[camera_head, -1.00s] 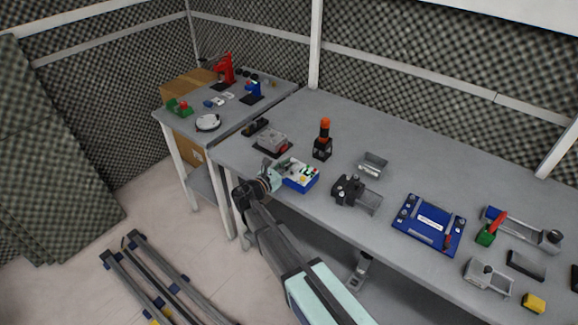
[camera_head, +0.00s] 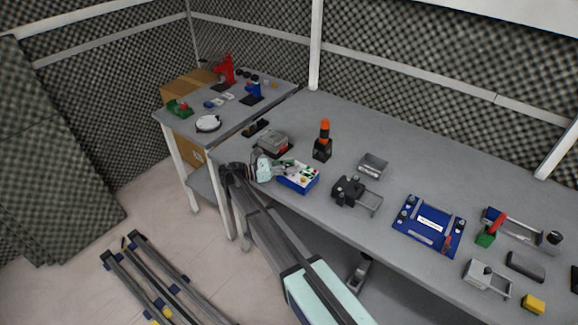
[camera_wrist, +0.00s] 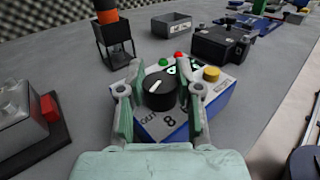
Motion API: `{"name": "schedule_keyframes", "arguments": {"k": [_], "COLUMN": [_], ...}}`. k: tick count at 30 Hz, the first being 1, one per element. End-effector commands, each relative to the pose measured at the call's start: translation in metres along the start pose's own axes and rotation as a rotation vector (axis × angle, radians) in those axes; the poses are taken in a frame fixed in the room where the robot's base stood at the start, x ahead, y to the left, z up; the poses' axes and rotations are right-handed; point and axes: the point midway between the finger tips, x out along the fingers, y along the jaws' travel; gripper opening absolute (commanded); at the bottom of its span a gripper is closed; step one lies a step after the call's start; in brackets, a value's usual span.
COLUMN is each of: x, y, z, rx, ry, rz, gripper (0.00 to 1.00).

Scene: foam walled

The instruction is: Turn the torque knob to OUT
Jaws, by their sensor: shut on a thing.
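The torque knob (camera_wrist: 158,88) is a round black dial with a white pointer line. It sits on top of a blue and white control box (camera_head: 297,178) near the front edge of the bench. In the wrist view the pointer runs from upper right to lower left. Part of the lettering "OUT" shows on the white panel below the knob. My gripper (camera_wrist: 160,95) is shut on the knob, with one pale green finger on each side. In the head view my gripper (camera_head: 281,168) reaches the box from the left, and the knob is hidden there.
Green and red buttons and a yellow button (camera_wrist: 211,74) sit close to the knob. A black stand with an orange top (camera_head: 323,140) is behind the box. A grey box on a red and black base (camera_head: 272,142) is beside my wrist. A black clamp device (camera_head: 349,190) stands to the right.

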Motion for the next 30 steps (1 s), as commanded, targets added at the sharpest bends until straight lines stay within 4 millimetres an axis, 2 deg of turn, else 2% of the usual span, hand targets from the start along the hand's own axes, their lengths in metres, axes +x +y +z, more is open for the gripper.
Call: {"name": "schedule_keyframes", "arguments": {"k": [11, 12, 14, 24, 30], "x": [0.001, 0.001, 0.001, -0.001, -0.018], "y": [0.000, 0.000, 0.000, 0.000, 0.001], "z": [0.001, 0.001, 0.001, 0.000, 0.000], "rx": [0.001, 0.001, 0.001, 0.000, 0.001], "ry": [-0.002, -0.002, -0.002, -0.001, 0.000], "rz": [-0.005, -0.005, -0.005, -0.004, -0.003], "gripper": [0.00, 0.41, 0.60, 0.60, 0.60]}}
